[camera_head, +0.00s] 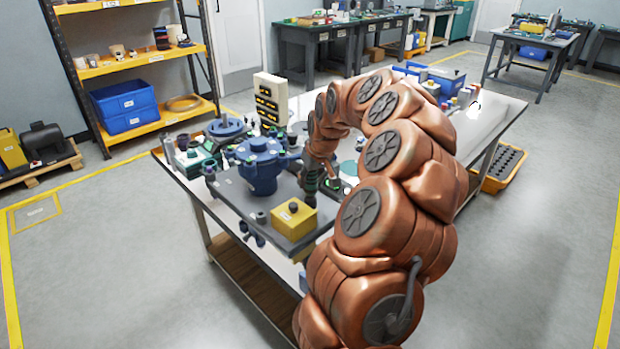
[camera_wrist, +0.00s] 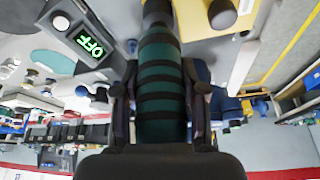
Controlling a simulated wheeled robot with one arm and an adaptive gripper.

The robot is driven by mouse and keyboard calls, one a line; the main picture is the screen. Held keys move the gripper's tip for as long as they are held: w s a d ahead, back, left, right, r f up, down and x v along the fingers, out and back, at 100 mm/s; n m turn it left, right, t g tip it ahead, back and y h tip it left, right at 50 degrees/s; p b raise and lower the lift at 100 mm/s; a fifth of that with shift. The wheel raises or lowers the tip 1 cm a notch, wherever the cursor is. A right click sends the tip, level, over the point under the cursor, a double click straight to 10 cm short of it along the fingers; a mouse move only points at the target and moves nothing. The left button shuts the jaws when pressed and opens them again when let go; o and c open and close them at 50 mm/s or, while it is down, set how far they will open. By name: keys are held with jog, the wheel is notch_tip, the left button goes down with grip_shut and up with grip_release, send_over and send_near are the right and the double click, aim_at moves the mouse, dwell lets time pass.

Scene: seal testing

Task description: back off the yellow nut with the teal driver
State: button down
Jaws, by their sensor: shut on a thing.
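The teal driver (camera_wrist: 160,75) shows large in the wrist view, a teal handle with dark bands around it. My gripper (camera_wrist: 160,95) is shut on this handle, one finger on each side. In the head view my gripper (camera_head: 313,180) is over the dark plate on the workbench, right of the blue flanged housing (camera_head: 260,165). The driver's tip is hidden or too small to make out. I cannot pick out the yellow nut in either view. A yellow block (camera_head: 288,219) with a dark knob on top stands at the plate's front corner.
The plate lies on the white workbench (camera_head: 470,135). A cream panel (camera_head: 269,98) stands behind the housing. Small parts crowd the bench's left end. The floor on the left is mostly clear.

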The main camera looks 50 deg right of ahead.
jog(key=shift+r+p, duration=0.55)
jog(key=shift+r, duration=2)
